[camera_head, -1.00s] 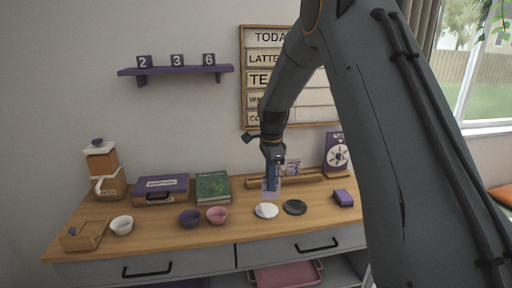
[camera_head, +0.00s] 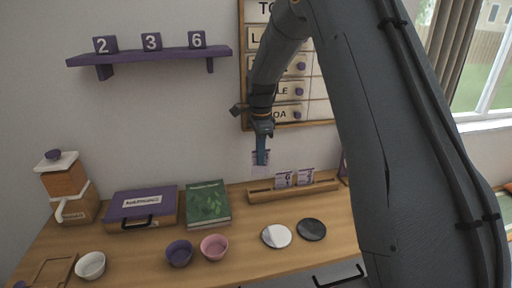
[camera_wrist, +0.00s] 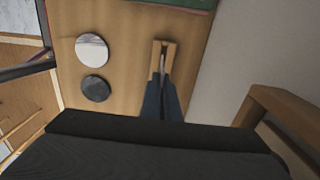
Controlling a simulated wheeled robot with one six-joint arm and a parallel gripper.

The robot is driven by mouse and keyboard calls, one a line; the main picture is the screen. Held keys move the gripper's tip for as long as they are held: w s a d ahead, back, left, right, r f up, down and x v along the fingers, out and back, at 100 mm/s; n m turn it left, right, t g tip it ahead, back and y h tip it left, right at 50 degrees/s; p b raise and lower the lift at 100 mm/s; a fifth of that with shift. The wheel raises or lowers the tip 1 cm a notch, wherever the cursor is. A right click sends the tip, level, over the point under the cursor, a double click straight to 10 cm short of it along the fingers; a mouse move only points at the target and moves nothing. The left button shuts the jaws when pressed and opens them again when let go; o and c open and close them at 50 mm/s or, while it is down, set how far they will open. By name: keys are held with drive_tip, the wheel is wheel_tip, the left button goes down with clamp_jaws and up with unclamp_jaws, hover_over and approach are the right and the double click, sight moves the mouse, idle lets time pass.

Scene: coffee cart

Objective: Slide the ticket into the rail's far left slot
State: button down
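My gripper (camera_head: 262,154) is shut on a pale ticket (camera_head: 259,168), which hangs upright below the fingertips. In the head view the ticket appears just above the left end of the wooden rail (camera_head: 326,187). Two other printed tickets stand in the rail, a middle one (camera_head: 284,180) and one to its right (camera_head: 306,176). The rail's left part looks empty. In the wrist view the gripper fingers (camera_wrist: 162,82) point at the rail's end (camera_wrist: 157,46), and the ticket shows only as a thin edge. Whether it touches the rail cannot be told.
A green book (camera_head: 208,204) and a purple-topped box (camera_head: 142,208) stand left of the rail. A white disc (camera_head: 276,236) and a dark disc (camera_head: 311,229) lie in front. A purple bowl (camera_head: 179,253) and a pink bowl (camera_head: 214,247) stand front left. The menu board (camera_head: 247,100) hangs behind.

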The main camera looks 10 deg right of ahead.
sight(260, 171)
drive_tip(key=shift+w+f+b, duration=0.15)
drive_tip(key=shift+f+b, duration=0.85)
drive_tip(key=shift+f, duration=0.65)
drive_tip(key=shift+w+f+b, duration=0.15)
drive_tip(key=shift+f+b, duration=0.85)
drive_tip(key=shift+f, duration=0.6)
drive_tip(key=shift+f, duration=1.45)
drive_tip(key=shift+f+b, duration=0.3)
drive_tip(key=shift+f, duration=0.15)
